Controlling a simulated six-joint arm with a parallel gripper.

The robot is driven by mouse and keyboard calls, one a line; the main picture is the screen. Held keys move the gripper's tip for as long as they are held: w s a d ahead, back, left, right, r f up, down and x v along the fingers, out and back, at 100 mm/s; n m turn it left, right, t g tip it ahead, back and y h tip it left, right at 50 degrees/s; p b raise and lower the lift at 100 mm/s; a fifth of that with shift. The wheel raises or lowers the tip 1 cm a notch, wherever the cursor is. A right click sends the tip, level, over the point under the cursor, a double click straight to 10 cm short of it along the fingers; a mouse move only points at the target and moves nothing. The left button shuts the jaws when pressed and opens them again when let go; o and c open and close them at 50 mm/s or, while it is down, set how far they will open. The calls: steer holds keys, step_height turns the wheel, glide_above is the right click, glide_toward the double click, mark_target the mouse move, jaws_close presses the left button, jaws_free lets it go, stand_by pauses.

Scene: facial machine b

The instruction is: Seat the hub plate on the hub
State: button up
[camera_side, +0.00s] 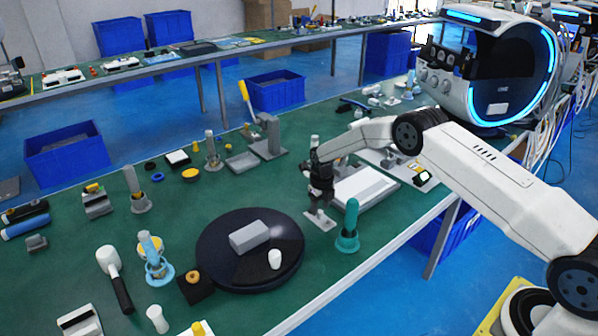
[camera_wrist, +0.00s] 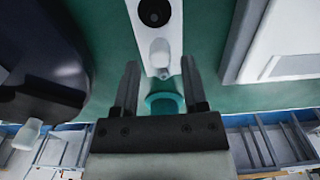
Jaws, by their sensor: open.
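My gripper (camera_side: 320,193) points down over the table, its fingers apart. A small pale plate (camera_side: 319,220) lies below it; this may be the hub plate. In the wrist view a pale plate (camera_wrist: 153,28) with a dark round feature lies ahead of my open gripper (camera_wrist: 160,66), its near end between the fingertips. I see no firm grip on it, and contact is unclear. A teal post with a round base (camera_side: 348,240) stands right of and nearer than the plate; a teal ring (camera_wrist: 165,103) shows between the fingers. I cannot tell which part is the hub.
A black round turntable (camera_side: 215,250) stands left of my gripper, bearing a grey block (camera_side: 249,236) and a small white cup (camera_side: 275,259). A white tray (camera_side: 365,190) is close behind on the right. Several small parts and stands occupy the left. The table's front edge is near.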

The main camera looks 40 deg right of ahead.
mark_target(320, 211)
steer(key=shift+f, duration=1)
jaws_close()
steer(key=shift+r, duration=3.5)
